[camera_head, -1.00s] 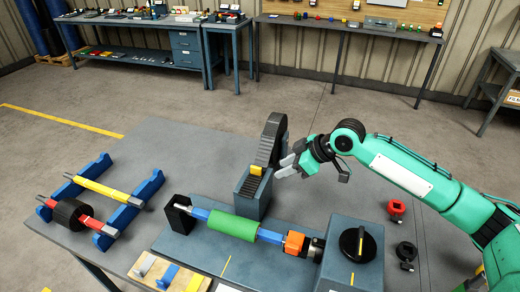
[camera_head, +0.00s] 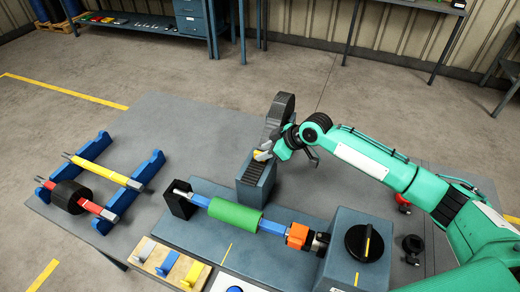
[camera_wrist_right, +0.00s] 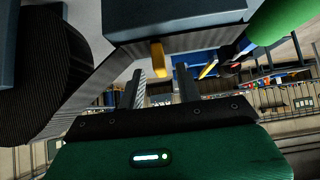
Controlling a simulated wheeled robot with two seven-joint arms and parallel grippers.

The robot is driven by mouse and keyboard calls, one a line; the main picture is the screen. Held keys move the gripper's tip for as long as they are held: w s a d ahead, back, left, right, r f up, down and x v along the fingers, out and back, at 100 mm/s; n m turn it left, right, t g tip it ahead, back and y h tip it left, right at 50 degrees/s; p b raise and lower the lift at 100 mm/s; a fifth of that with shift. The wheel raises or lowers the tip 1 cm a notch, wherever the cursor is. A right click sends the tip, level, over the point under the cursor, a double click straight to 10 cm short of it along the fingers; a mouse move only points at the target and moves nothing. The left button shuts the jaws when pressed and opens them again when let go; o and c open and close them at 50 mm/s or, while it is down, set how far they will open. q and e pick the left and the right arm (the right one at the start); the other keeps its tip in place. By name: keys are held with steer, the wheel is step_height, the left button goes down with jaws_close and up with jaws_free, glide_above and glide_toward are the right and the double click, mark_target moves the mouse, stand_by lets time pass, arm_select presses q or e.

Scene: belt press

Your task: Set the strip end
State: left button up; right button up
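A black ribbed belt strip (camera_head: 280,112) stands curved up from a blue-grey trough (camera_head: 256,184). A yellow tab (camera_head: 258,156) at the trough's top is partly hidden by my right gripper (camera_head: 265,152). In the right wrist view the yellow tab (camera_wrist_right: 160,58) shows just beyond and between the two fingers of my right gripper (camera_wrist_right: 158,74). The fingers stand apart, with a gap on both sides of the tab; I see no contact. The dark ribbed belt (camera_wrist_right: 45,80) fills the left of that view. My left gripper is not in view.
A green roller (camera_head: 235,216) on a blue shaft lies in front of the trough, with an orange block (camera_head: 298,235) and a black knob (camera_head: 364,242) to its right. A blue rack (camera_head: 140,185) holds rollers at left. Coloured tags lie on a wooden board (camera_head: 160,260) in front.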

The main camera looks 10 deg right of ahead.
mark_target(256, 163)
steer(key=shift+w+a+f, duration=0.25)
steer(key=shift+a+f, duration=0.15)
steer(key=shift+a, duration=0.05)
steer(key=shift+x, duration=0.8)
steer(key=shift+d, duration=0.1)
steer(key=shift+c, duration=0.4)
